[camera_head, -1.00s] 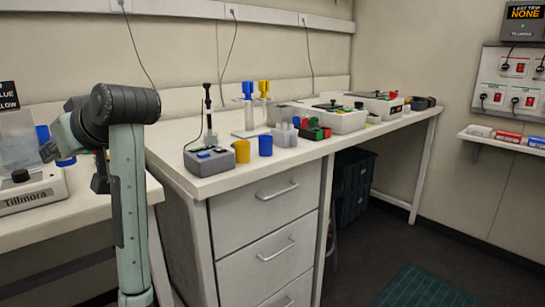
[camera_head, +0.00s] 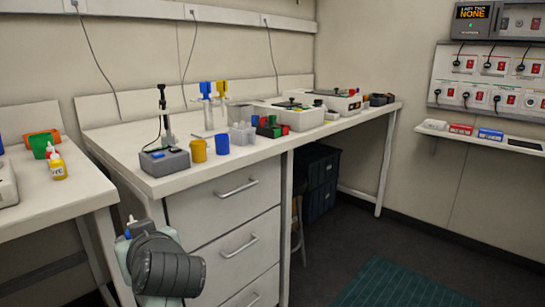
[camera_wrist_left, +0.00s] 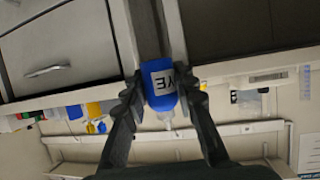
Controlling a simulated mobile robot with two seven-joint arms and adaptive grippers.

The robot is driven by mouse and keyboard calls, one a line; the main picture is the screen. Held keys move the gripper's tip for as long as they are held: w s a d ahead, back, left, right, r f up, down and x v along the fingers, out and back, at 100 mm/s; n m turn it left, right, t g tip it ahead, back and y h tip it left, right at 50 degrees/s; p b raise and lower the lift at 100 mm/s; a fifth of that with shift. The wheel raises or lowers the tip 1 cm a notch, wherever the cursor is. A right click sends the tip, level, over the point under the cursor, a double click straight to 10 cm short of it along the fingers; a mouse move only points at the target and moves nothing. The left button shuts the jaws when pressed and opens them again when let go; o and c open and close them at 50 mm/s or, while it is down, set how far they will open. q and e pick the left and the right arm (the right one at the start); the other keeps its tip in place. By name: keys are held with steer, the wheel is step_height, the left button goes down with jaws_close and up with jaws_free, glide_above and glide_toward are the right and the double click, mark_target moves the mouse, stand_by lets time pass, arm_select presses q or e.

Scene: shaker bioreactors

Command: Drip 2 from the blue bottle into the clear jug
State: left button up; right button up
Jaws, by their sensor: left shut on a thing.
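The blue bottle (camera_wrist_left: 160,84) with a white label and a pale nozzle is between the two fingers of my left gripper (camera_wrist_left: 163,92), which is shut on it. In the head view, a small part of the blue bottle (camera_head: 128,233) and its pale tip show beside my left arm, low in front of the gap between the benches. My left fingers are hidden there behind the arm. My right gripper is not in view.
A yellow bottle (camera_head: 57,166) stands on the left bench near green and orange trays (camera_head: 42,140). The drawer bench (camera_head: 110,143) carries a grey device (camera_head: 165,161), a yellow cup (camera_head: 197,150), a blue cup (camera_head: 222,143) and white boxes. Open floor lies at the right.

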arm_select(q)
steer(key=s+d+f+m+t+h, duration=0.1)
steer(key=s+d+f+m+h, duration=0.1)
steer(key=d+f, duration=0.5)
steer(key=shift+s+d+f+m+t, duration=0.15)
steer(key=shift+s+d+m+t, duration=0.2)
steer(key=shift+s+d, duration=0.45)
steer(key=shift+a, duration=0.1)
